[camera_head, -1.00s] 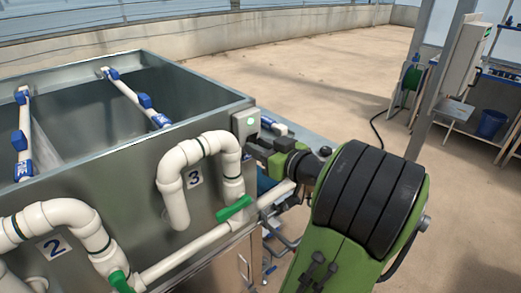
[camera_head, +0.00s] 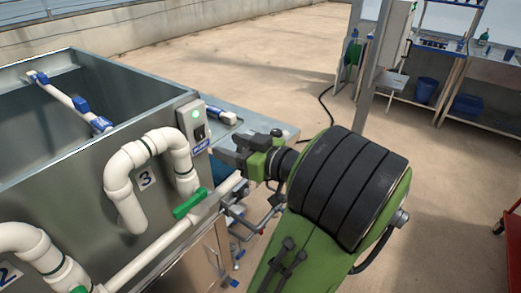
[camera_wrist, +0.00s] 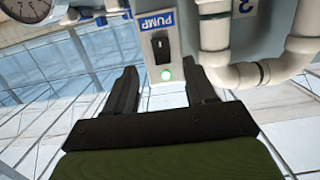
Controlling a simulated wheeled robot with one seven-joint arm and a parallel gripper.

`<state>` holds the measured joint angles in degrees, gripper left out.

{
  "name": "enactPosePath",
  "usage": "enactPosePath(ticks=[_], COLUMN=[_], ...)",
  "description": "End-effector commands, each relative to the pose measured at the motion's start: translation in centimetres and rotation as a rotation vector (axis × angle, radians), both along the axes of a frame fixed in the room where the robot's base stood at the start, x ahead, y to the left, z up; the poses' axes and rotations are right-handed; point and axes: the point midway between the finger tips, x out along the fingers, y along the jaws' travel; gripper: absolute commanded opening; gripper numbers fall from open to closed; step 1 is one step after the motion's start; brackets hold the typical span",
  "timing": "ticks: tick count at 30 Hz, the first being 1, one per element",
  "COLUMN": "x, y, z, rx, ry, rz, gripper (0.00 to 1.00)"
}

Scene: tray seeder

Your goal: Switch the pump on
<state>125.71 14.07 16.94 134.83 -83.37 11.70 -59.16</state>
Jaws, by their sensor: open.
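The pump switch box (camera_head: 191,124) is a small grey box on the corner of the metal tank, with a blue PUMP label at its bottom edge. In the wrist view the box (camera_wrist: 148,44) appears upside down, with a black rocker switch (camera_wrist: 161,46) and a green lamp (camera_wrist: 166,75) that glows. Which way the rocker is tipped is hard to tell. My gripper (camera_wrist: 162,85) is open and empty, its two fingers apart on either side of the box's lamp end in that view. In the head view my gripper (camera_head: 228,150) is just right of the box, apparently clear of it.
White pipes with green valve handles (camera_head: 189,203) run along the tank (camera_head: 75,160) close to the box. A round gauge (camera_wrist: 25,8) shows in the wrist view's corner. Benches and a post stand at the back right; the floor between is open.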

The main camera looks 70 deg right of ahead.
Motion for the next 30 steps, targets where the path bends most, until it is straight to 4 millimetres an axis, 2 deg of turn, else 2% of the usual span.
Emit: enactPosePath(ticks=[6,12,30], x=[-4.5,-7.4,-7.8], y=[0.8,1.6,1.8], z=[1.2,1.4,1.1], rx=[0.003,-0.001,-0.001], ry=[-0.004,-0.002,-0.001], rz=[-0.009,-0.002,0.0], gripper=[0.55,0.55,0.55])
